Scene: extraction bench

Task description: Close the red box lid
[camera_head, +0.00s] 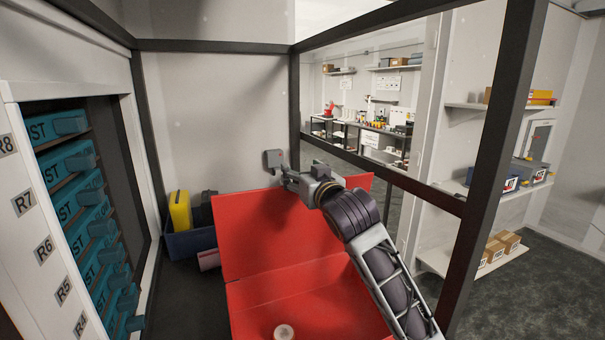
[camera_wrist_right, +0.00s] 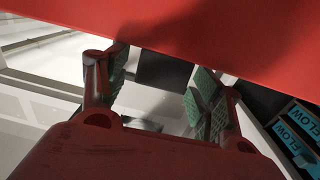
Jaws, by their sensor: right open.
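The red box (camera_head: 335,306) sits low in the middle of the head view, with its inside showing. Its red lid (camera_head: 252,238) stands raised at the back, so the box is open. My right arm reaches across the box from the lower right. My right gripper (camera_head: 288,180) is at the lid's upper edge. In the right wrist view, its two fingers with green pads (camera_wrist_right: 203,104) are spread, with nothing held between them. The red lid (camera_wrist_right: 230,38) spans the top of that view, close to the fingers. Whether they touch it, I cannot tell. My left gripper is not in view.
A small round pale item (camera_head: 284,332) lies in the box. A blue bin (camera_head: 190,242) with a yellow case (camera_head: 180,211) stands left of the lid. A rack of teal drawers (camera_head: 85,205) is at the left. A dark frame post (camera_head: 497,130) rises at the right.

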